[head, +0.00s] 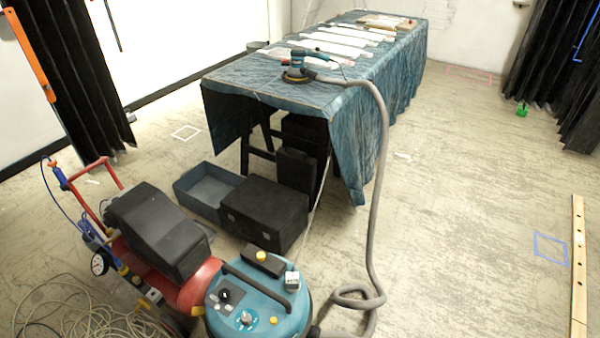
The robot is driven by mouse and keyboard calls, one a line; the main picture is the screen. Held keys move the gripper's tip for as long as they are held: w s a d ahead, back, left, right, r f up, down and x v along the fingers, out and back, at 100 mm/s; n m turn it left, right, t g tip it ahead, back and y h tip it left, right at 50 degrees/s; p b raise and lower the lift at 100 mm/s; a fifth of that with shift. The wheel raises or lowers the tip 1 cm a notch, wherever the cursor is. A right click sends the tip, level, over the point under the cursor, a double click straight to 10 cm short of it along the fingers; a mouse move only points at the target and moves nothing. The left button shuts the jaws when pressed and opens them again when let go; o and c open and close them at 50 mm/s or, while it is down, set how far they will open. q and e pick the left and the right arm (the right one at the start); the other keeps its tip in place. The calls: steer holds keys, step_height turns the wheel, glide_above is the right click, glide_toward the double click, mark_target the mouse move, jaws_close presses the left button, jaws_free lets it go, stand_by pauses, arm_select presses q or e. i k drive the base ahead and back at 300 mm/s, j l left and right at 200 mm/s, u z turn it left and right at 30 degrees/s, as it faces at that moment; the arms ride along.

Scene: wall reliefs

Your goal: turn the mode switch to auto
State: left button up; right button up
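A teal shop vacuum (283,317) stands at the bottom centre, cut off by the frame's lower edge. Its top carries a black knob (224,296) on a dark plate and a pale dial (246,318) on a round blue face. I cannot tell which of these is the mode switch, and their markings are too small to read. A yellow button (261,256) sits on a black block at the back of the lid. Neither of my grippers is in view.
A grey hose (383,130) runs from the vacuum to a sander (296,74) on a cloth-covered table (400,95). A red compressor (190,285) stands close left of the vacuum, beside a coiled hose (85,310). Black cases (265,212) lie behind. The right floor is mostly clear.

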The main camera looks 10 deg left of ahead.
mark_target(224, 294)
steer(key=u, duration=1.05)
